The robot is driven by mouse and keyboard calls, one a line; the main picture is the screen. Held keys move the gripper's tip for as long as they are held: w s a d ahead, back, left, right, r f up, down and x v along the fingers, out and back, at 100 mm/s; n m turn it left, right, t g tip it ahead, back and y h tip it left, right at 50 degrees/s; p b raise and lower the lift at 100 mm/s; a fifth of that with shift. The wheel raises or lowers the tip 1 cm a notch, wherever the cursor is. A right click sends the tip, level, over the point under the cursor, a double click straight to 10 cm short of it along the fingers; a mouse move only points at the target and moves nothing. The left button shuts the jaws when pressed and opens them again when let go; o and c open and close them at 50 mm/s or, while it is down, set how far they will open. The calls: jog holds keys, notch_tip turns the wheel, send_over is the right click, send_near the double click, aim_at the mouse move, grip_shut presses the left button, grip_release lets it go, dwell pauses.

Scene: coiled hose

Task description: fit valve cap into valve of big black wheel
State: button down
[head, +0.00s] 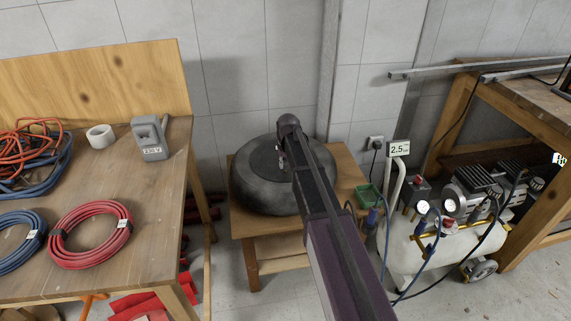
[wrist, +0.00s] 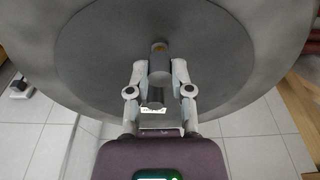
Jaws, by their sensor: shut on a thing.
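The big black wheel (head: 255,198) lies flat on a small wooden table, its upper face partly hidden by my arm in the head view. In the wrist view its dark round centre (wrist: 95,55) and paler rim fill the upper part. The valve (wrist: 158,47), a short dark stub with a yellowish spot, shows near the middle of the wheel. My gripper (wrist: 160,72) is shut on a dark grey cylinder, seemingly the valve cap (wrist: 155,93), close to the valve. I cannot tell whether cap and valve touch. In the head view my gripper (head: 281,158) is small, over the wheel.
The small wooden table (head: 250,228) stands against the tiled wall. A workbench (head: 95,180) with a red hose coil (head: 90,235) is at left. A green container (head: 370,196) and an air compressor (head: 435,250) are close at right.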

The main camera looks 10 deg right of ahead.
aim_at(286, 164)
jog(key=shift+s+f+b, duration=0.1)
jog(key=shift+f+b, duration=0.6)
dwell(2.6)
jog(key=shift+c, duration=2.2)
grip_release()
jog(key=shift+r, duration=0.1)
notch_tip(286, 164, up, 8)
jog(key=p, duration=0.8)
jog(key=shift+r+p, duration=0.25)
jog(key=shift+p, duration=0.1)
jog(key=shift+r+p, duration=0.4)
jog(key=shift+f+n+b, duration=0.3)
jog(key=shift+n, duration=0.1)
jog(key=shift+r+p, duration=0.3)
notch_tip(286, 164, up, 21)
jog(key=m+p, duration=0.1)
jog(key=p, duration=2)
jog(key=shift+w+d+r, duration=0.15)
jog(key=shift+w+r, duration=0.05)
jog(key=shift+w, duration=0.05)
